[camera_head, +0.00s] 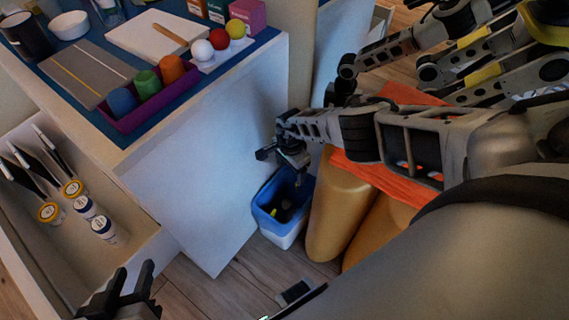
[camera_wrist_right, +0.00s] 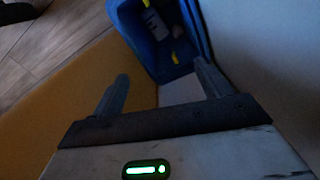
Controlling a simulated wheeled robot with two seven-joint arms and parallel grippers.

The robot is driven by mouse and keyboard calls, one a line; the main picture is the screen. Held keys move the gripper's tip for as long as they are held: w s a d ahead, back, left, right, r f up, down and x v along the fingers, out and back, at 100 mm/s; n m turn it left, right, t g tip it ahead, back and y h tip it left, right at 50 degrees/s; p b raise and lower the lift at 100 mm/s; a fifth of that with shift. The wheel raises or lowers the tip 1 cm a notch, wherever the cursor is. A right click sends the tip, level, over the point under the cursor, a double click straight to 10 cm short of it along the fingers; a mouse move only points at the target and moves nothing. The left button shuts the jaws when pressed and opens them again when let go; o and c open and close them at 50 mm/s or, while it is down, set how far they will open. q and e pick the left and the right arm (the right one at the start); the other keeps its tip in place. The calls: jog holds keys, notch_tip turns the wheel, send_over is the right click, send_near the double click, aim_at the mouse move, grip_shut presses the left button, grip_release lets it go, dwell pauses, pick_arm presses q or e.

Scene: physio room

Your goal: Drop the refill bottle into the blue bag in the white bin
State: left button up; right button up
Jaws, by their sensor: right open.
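The white bin (camera_head: 278,238) stands on the floor beside the cabinet, with the blue bag (camera_head: 264,212) lining it and folded over its rim. In the right wrist view the blue bag (camera_wrist_right: 130,22) shows a whitish bottle (camera_wrist_right: 153,24), likely the refill bottle, lying inside with small yellow items. My right gripper (camera_head: 285,160) is above the bin; its fingers (camera_wrist_right: 160,85) are apart with nothing between them. My left gripper (camera_head: 130,285) is at the lower left near the open drawer, fingers apart and empty.
The open drawer (camera_head: 140,245) holds several jars and dark-handled tools. Tan cylindrical rolls (camera_head: 335,210) and an orange cloth (camera_head: 385,175) are right of the bin.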

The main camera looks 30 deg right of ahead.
pick_arm(q)
jog(key=r+p, duration=0.1)
jog(key=p, duration=0.1)
jog(key=r+p, duration=0.1)
jog(key=p, duration=0.1)
jog(key=r+p, duration=0.2)
jog(key=shift+a+r, duration=0.1)
jog(key=shift+a, duration=0.2)
pick_arm(e)
notch_tip(320, 180, up, 9)
pick_arm(q)
jog(key=shift+s, duration=0.1)
pick_arm(e)
jog(key=shift+r, duration=0.15)
